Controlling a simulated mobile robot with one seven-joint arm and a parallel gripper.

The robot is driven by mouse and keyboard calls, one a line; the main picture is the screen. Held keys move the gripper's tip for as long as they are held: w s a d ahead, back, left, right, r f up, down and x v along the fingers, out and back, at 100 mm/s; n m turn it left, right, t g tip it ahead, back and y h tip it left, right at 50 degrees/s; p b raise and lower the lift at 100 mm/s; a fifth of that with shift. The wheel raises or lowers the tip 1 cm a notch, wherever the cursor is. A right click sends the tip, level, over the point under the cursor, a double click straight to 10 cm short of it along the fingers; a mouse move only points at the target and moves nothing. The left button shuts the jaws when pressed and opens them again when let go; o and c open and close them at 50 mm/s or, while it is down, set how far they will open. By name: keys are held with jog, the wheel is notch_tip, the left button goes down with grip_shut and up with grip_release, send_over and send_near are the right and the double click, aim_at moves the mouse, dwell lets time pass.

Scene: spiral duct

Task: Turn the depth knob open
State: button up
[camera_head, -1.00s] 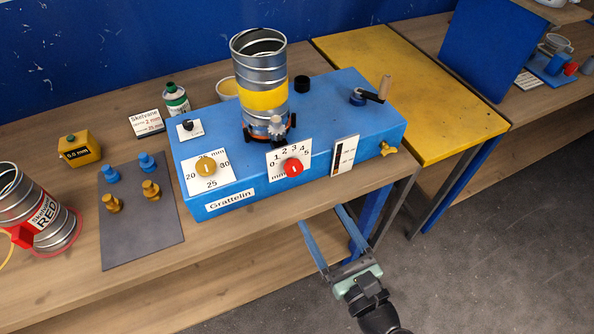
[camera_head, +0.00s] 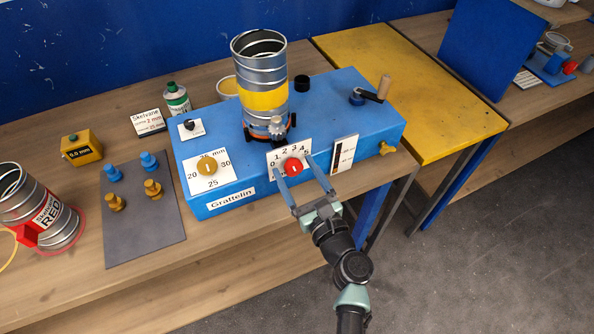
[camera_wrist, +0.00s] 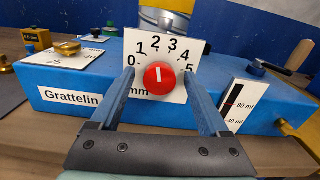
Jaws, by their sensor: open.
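A red round knob (camera_head: 293,167) with a white mark sits on a white 0 to 5 mm dial plate on the front of the blue Grattelin box (camera_head: 330,105). No plate in view reads "depth". In the wrist view the red knob (camera_wrist: 159,78) has its white mark roughly upright, towards the 2–3 part of the scale. My gripper (camera_wrist: 159,85) is open. Its two blue fingers stand on either side of the knob, with a gap on each side. A brass knob (camera_head: 207,167) on a 20 to 35 mm dial is to the left.
A metal duct cylinder (camera_head: 260,75) stands on the box behind the dial. A level gauge (camera_head: 343,153) and a brass tap (camera_head: 387,148) are to the right. A crank (camera_head: 375,94) is on top. The floor in front is free.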

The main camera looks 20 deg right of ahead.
grip_shut()
dwell(0.3)
